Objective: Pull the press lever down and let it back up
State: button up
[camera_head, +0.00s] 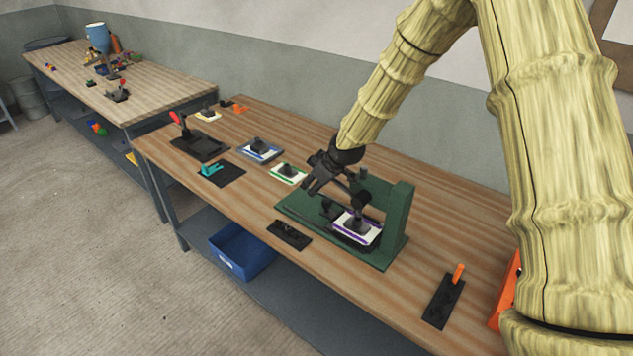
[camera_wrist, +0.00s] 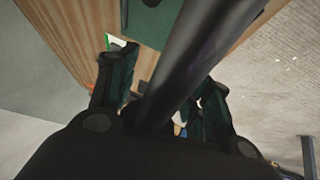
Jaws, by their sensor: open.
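The green press (camera_head: 400,208) stands on the near bench, with a mould with a purple-edged white face (camera_head: 345,228) on its base. Its dark lever (camera_head: 345,188) reaches out toward my gripper (camera_head: 318,175). In the wrist view the lever (camera_wrist: 205,50) is a thick dark rod running between the two spread fingers of my gripper (camera_wrist: 165,85). My gripper is open around the lever, with a finger on each side. I cannot tell whether either finger touches it. My gripper hides the lever's outer end in the head view.
Moulds with green (camera_head: 288,173) and blue (camera_head: 260,150) edges lie left of the press. A black plate (camera_head: 289,234) lies in front, and a black plate with an orange lever (camera_head: 443,300) at right. A blue bin (camera_head: 240,252) sits on the lower shelf.

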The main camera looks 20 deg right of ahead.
aim_at(335, 178)
jog(key=v, duration=1.1)
jog(key=shift+d, duration=0.15)
jog(key=shift+r, duration=0.25)
jog(key=shift+s+d, duration=0.1)
jog(key=shift+s, duration=0.1)
